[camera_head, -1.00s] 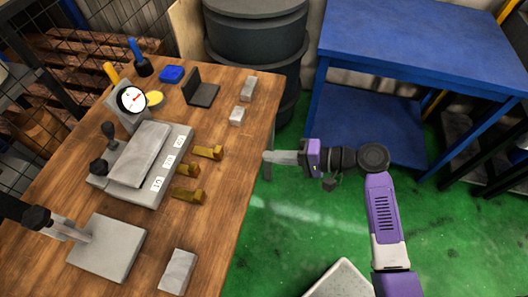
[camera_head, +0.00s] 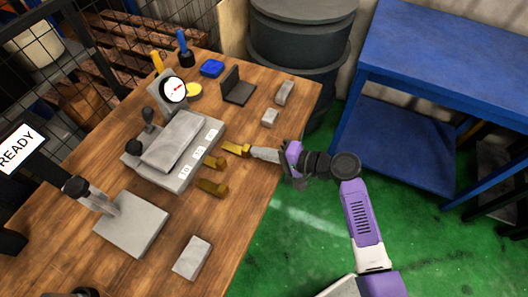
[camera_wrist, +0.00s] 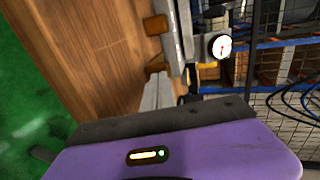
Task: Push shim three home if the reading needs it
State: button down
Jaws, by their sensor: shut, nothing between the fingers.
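Three brass shims stick out of the right side of a grey steel block fixture (camera_head: 165,177) on the wooden bench. The far shim (camera_head: 236,150) stands out to the right of the middle shim (camera_head: 216,163); the near shim (camera_head: 211,187) is closest to the front. White number tags sit above them, too small to read surely. My gripper (camera_head: 255,152) is shut and empty, its tips at the outer end of the far shim; contact cannot be told. The wrist view shows brass shims (camera_wrist: 156,64) just beyond my fingers (camera_wrist: 157,94). A dial gauge (camera_head: 174,90) has a red needle; its value is unreadable.
A READY sign (camera_head: 18,149) shows at the left. A grey plate with a post (camera_head: 132,225) and a loose grey block (camera_head: 192,258) lie in front. Small grey blocks (camera_head: 270,118) and a black stand (camera_head: 238,92) lie behind. A blue table (camera_head: 440,50) stands right.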

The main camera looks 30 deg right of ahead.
aim_at(247, 147)
jog(key=w+a, duration=0.1)
jog(key=w, duration=0.1)
jog(key=w+a+b, duration=0.1)
jog(key=w, duration=0.1)
jog(key=shift+a, duration=0.5)
